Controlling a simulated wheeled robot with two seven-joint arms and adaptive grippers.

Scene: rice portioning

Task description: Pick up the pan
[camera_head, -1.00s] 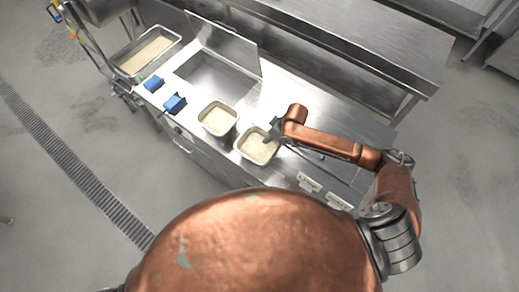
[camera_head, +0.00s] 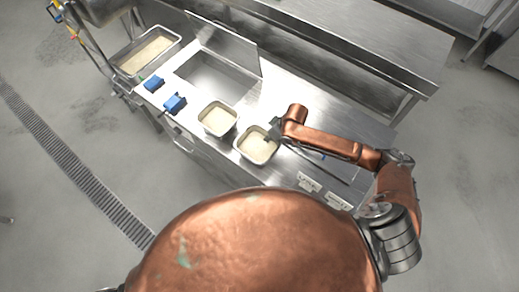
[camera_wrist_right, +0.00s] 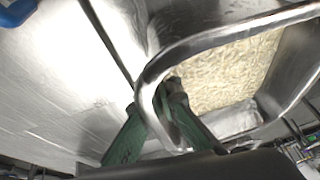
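Two metal pans filled with pale rice stand side by side on the steel counter in the head view, a left pan (camera_head: 233,127) and a right pan (camera_head: 241,154). My right gripper (camera_head: 270,136) is at the back right rim of the right pan. In the right wrist view, the gripper's green fingers (camera_wrist_right: 155,112) stand apart, one outside and one inside the wall of this pan (camera_wrist_right: 215,35), with the rim between them. A small gap seems to show around the rim. The pan looks level on the counter. My left gripper is not in view.
A larger rice tray (camera_head: 174,42) is at the far left. Two blue objects (camera_head: 154,83) (camera_head: 175,103) lie on the counter left of the pans. A sunken steel basin with a raised lid (camera_head: 228,45) is behind. The counter's right part is partly under my right arm.

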